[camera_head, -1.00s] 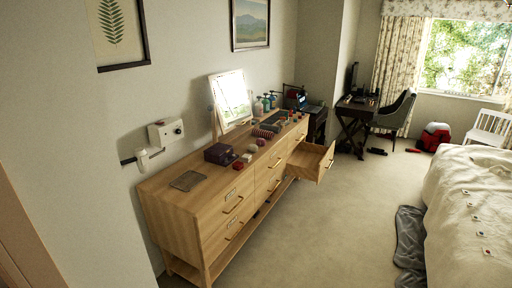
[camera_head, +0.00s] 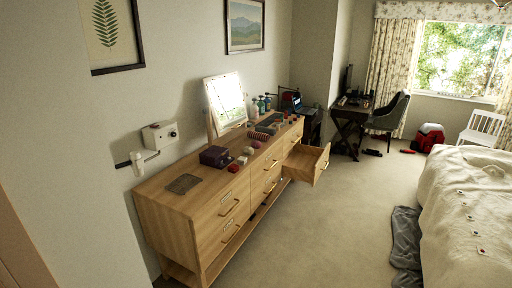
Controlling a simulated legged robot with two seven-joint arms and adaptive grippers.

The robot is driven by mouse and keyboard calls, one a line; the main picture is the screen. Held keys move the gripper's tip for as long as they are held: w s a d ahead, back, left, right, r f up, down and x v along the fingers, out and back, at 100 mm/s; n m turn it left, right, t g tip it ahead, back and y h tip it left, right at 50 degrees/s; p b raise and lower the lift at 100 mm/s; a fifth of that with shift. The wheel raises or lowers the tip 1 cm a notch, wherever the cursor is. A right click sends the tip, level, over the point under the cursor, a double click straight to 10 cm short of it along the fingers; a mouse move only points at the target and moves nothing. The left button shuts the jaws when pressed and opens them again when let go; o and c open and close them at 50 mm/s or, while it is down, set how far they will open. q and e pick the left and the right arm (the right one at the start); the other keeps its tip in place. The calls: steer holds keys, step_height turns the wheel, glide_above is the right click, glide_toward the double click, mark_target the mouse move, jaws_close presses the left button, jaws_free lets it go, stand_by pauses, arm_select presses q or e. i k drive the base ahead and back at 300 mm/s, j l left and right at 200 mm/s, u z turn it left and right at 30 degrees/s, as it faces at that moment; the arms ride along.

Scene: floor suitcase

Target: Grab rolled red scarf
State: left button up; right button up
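A small red item (camera_head: 408,151) lies on the carpet at the far end of the room. It may be the rolled red scarf, but it is too small to tell. It lies just left of a red bag or case with a pale front (camera_head: 429,137) near the window. Neither of my grippers shows in the view.
A long wooden dresser (camera_head: 190,214) with one open drawer (camera_head: 308,162) stands along the left wall. The bed (camera_head: 462,215) is on the right, with a grey cloth (camera_head: 405,248) hanging beside it. Open carpet (camera_head: 335,222) runs between them. A desk (camera_head: 347,116) and chair (camera_head: 388,115) stand beyond.

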mark_target(254, 135)
steer(key=i+l+z, duration=0.25)
steer(key=i, duration=0.2)
steer(key=i+l+z, duration=0.1)
steer(key=i+z, duration=0.2)
steer(key=i, duration=0.15)
steer(key=i+l, duration=0.1)
steer(key=i, duration=0.6)
steer(key=i+l, duration=0.1)
steer(key=i, duration=0.6)
steer(key=i+l, duration=0.15)
steer(key=i, duration=0.6)
steer(key=j+u, duration=0.05)
